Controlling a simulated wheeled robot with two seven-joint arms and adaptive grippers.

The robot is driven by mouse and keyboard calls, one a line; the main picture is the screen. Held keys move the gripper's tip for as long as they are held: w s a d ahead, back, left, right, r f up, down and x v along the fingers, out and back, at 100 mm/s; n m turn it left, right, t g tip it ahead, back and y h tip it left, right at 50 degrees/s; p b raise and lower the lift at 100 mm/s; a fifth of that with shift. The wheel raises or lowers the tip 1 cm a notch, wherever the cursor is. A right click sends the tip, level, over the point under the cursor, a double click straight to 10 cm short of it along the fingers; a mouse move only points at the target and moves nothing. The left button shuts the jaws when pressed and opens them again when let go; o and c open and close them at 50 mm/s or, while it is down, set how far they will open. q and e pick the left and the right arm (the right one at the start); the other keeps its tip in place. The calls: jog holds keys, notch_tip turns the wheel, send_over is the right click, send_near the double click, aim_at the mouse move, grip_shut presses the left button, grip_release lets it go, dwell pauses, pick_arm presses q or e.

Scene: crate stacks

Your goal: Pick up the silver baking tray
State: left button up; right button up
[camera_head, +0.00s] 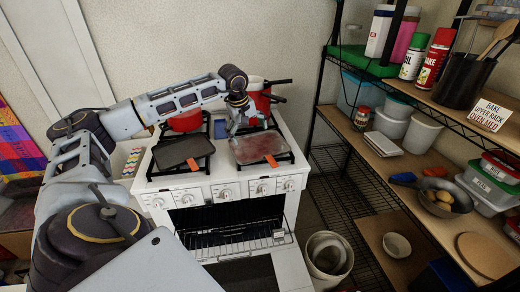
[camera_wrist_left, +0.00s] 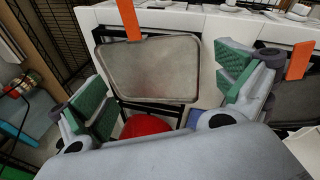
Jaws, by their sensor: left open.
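The silver baking tray (camera_head: 258,149) lies on the right front of the white stove, with a reddish sheen and an orange tag (camera_head: 264,160) at its front edge. In the left wrist view the tray (camera_wrist_left: 150,72) looks dull grey and lies between and beyond the fingers. My left gripper (camera_head: 240,127) is above the tray's back left part. In the left wrist view its green-padded fingers (camera_wrist_left: 165,88) are spread wide with nothing between them; I cannot tell whether they touch the tray. My right gripper is not in view.
A darker tray (camera_head: 184,152) lies on the left front burner, close beside. Red pots (camera_head: 186,121) stand behind. The oven (camera_head: 230,225) is open below, its rack showing. A loaded shelf unit (camera_head: 385,150) stands to the right, with a bin (camera_head: 327,254) on the floor before it.

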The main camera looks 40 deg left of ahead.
pick_arm(q)
jog(key=d+n, duration=0.1)
jog(key=n, duration=0.4)
jog(key=w+d+n+h, duration=0.1)
jog(key=n, duration=0.5)
jog(key=d+n+h, duration=0.1)
jog(key=n, duration=0.4)
jog(key=shift+w+d+f+n+t, duration=0.25)
jog(key=shift+d+n+t, duration=0.05)
jog(key=shift+d+t, duration=0.1)
jog(key=p+x, duration=0.1)
jog(key=x, duration=0.7)
jog(key=shift+f, duration=0.3)
jog(key=shift+w+d, duration=0.1)
